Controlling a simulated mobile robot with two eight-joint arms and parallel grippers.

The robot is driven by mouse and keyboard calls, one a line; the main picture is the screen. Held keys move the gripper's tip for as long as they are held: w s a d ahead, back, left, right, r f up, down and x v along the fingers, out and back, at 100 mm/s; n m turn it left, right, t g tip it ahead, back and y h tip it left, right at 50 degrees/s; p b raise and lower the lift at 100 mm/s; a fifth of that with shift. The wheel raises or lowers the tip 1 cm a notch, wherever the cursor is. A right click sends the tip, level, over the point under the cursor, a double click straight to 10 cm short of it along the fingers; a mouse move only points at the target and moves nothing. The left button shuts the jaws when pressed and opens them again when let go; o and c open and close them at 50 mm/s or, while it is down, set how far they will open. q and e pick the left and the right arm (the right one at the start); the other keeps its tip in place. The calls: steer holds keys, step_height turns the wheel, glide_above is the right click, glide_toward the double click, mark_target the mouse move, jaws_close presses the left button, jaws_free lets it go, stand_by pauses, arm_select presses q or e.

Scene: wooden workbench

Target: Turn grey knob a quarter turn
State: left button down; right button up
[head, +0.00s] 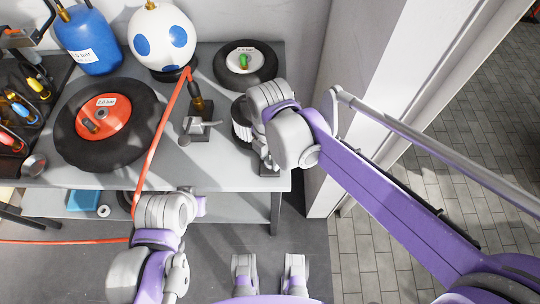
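A small dark stand on the grey bench carries a grey lever-like handle (203,122), which may be the grey knob. I cannot make out its exact turn position. My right gripper (265,158) is over the bench's right part, right of that handle and apart from it. It points down and its fingers are small and partly hidden by my arm, so its opening is unclear. My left gripper (196,206) is low, in front of the bench's front edge, away from the handle. Its fingers do not show clearly.
A wheel with a red hub (88,125), a blue tank (88,40), a white ball with blue spots (162,45) and another wheel (228,74) crowd the bench. A red hose (158,132) hangs over the front edge.

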jaws_close()
steer(key=shift+m, duration=0.4)
steer(key=m, duration=0.2)
steer(key=shift+m+p, duration=0.3)
steer(key=shift+m, duration=0.1)
steer(key=m, duration=0.4)
steer(key=shift+m+p, duration=0.3)
steer(key=m, duration=0.5)
steer(key=shift+p, duration=0.3)
steer(key=m, duration=0.4)
steer(key=shift+m, duration=0.5)
